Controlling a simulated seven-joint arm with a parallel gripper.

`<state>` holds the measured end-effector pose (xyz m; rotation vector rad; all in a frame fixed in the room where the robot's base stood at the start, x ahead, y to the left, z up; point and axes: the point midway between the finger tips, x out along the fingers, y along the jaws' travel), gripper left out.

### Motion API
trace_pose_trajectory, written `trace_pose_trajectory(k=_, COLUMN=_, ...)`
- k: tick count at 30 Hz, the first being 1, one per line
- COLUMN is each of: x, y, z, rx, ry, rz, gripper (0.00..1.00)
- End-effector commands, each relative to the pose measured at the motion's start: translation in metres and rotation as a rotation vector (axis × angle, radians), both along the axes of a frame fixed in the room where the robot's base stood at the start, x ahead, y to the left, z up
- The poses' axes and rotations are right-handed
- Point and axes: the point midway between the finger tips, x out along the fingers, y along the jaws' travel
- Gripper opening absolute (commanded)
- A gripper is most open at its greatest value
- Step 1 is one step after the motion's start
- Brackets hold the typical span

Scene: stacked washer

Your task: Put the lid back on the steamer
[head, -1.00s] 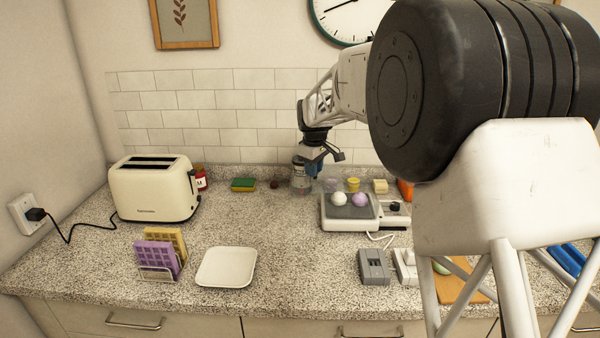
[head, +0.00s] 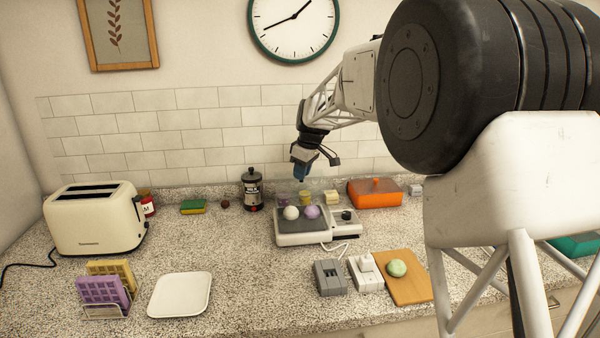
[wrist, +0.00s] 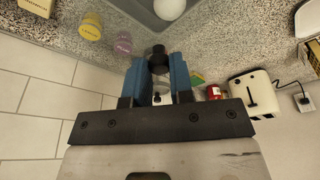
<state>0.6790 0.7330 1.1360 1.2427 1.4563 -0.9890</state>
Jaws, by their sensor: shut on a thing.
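The steamer (head: 303,238) is a white base with a grey tray, standing mid-counter in the head view. My gripper (head: 300,178) is above the steamer's back edge, pointing down. In the wrist view its blue fingers (wrist: 157,62) are shut around a small black knob (wrist: 158,50), which looks like the knob of the lid. The lid itself seems clear and is hard to make out. The steamer's grey tray (wrist: 148,10) shows past the fingertips at the top of the wrist view.
A French press (head: 252,190) stands left of the steamer. Small yellow (head: 305,197) and purple (head: 283,199) pots stand behind it. An orange dish (head: 375,194) is at right. A toaster (head: 95,220) and white plate (head: 180,295) are at left. A cutting board (head: 408,290) lies front right.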

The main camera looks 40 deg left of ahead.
Motion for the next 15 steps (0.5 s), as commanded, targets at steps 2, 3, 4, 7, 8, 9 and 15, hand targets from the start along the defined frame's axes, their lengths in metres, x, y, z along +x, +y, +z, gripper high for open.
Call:
trace_pose_trajectory(k=2, x=0.000, y=0.000, z=0.000, rx=0.000, ry=0.000, rz=0.000, gripper=0.00)
trace_pose_trajectory(k=3, x=0.000, y=0.000, z=0.000, rx=0.000, ry=0.000, rz=0.000, gripper=0.00)
trace_pose_trajectory(k=4, x=0.000, y=0.000, z=0.000, rx=0.000, ry=0.000, rz=0.000, gripper=0.00)
trace_pose_trajectory(k=7, x=0.000, y=0.000, z=-0.002, rx=0.000, ry=0.000, rz=0.000, gripper=0.00)
trace_pose_trajectory(k=8, x=0.000, y=0.000, z=-0.003, rx=0.000, ry=0.000, rz=0.000, gripper=0.00)
trace_pose_trajectory(k=9, x=0.000, y=0.000, z=-0.004, rx=0.000, ry=0.000, rz=0.000, gripper=0.00)
trace_pose_trajectory(k=15, x=0.000, y=0.000, z=-0.013, rx=-0.001, ry=0.001, rz=0.000, gripper=0.00)
